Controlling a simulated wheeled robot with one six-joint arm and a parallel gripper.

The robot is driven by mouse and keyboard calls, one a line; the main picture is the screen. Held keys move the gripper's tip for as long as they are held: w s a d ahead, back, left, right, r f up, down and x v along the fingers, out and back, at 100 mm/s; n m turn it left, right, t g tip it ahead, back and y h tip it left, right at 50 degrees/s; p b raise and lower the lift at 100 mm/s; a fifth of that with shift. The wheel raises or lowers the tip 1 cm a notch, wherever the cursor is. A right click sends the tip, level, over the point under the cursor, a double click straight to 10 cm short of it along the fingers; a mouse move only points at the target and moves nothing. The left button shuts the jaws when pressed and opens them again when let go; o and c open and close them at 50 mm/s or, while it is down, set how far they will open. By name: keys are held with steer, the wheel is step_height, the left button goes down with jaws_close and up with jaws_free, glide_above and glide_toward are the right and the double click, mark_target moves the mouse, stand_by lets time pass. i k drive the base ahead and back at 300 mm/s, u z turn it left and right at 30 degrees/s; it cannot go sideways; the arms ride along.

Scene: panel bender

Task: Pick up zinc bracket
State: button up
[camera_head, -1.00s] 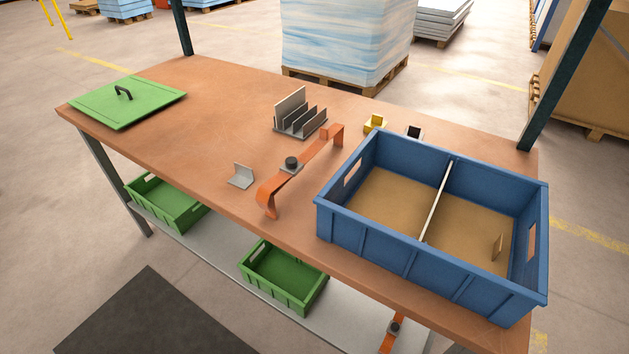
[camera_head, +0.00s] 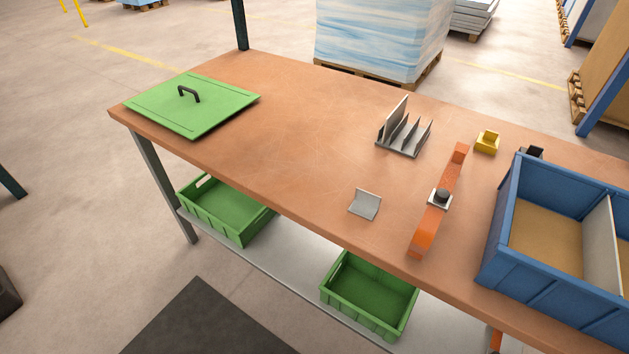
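The zinc bracket (camera_head: 365,204) is a small grey L-shaped piece. It lies on the brown worktop (camera_head: 300,130) near the front edge, with one flange standing up. It is left of an orange strap-like piece and clear of other things. My gripper is not in view.
An orange piece with a dark knob (camera_head: 439,203) stands right of the bracket. A grey slotted rack (camera_head: 404,138) is behind it. A blue divided crate (camera_head: 545,276) fills the right end, near a yellow block (camera_head: 487,142). A green lid (camera_head: 190,106) lies left; green bins (camera_head: 222,213) sit below.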

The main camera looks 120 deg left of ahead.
mark_target(366, 204)
steer(key=k, duration=1.1)
steer(key=u, duration=1.65)
